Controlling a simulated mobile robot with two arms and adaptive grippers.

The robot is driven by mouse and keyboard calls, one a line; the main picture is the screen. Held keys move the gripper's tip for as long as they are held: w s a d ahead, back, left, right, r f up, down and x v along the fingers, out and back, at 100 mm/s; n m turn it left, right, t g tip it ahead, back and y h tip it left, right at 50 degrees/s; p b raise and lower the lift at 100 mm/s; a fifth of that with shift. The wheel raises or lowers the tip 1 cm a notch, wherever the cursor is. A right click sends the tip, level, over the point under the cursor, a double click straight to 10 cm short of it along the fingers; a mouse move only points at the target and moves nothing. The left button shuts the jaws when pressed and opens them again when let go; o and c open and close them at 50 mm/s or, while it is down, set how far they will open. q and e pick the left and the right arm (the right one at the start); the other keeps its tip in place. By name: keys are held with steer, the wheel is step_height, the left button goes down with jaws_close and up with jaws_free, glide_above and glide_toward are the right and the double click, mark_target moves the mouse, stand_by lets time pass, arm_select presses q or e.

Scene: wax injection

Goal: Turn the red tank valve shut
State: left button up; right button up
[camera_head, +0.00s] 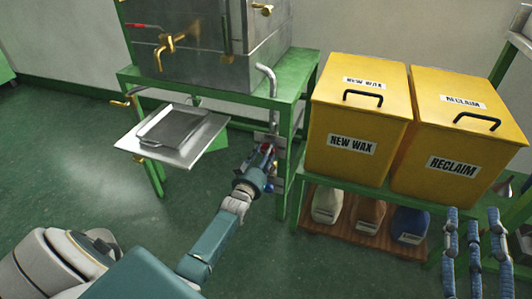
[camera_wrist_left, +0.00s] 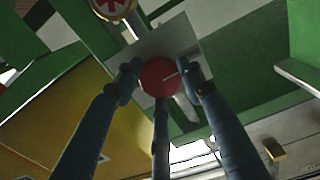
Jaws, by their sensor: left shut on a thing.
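A round red valve knob (camera_wrist_left: 158,76) with a pale line on its face sits between the fingers of my left gripper in the left wrist view. In the head view my left gripper (camera_head: 262,168) is at a plate beside the green stand's right front leg, below a bent grey pipe (camera_head: 267,78). It is shut on the red knob, which is mostly hidden there. The metal tank (camera_head: 205,60) stands on the green stand (camera_head: 240,97). My right gripper (camera_head: 473,228) is at the lower right, its blue fingers apart and empty.
A metal tray (camera_head: 172,128) sticks out from the stand's left front. Yellow NEW WAX (camera_head: 352,148) and RECLAIM (camera_head: 448,165) bins stand on a rack to the right, above several bottles. A round red-and-white disc (camera_wrist_left: 112,6) is close above the knob in the wrist view.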

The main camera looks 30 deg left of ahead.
arm_select(q)
steer(key=shift+s+a+f, duration=0.1)
steer(key=shift+f, duration=0.1)
steer(key=o, duration=1.1)
steer(key=shift+o, duration=0.2)
steer(key=v, duration=1.2)
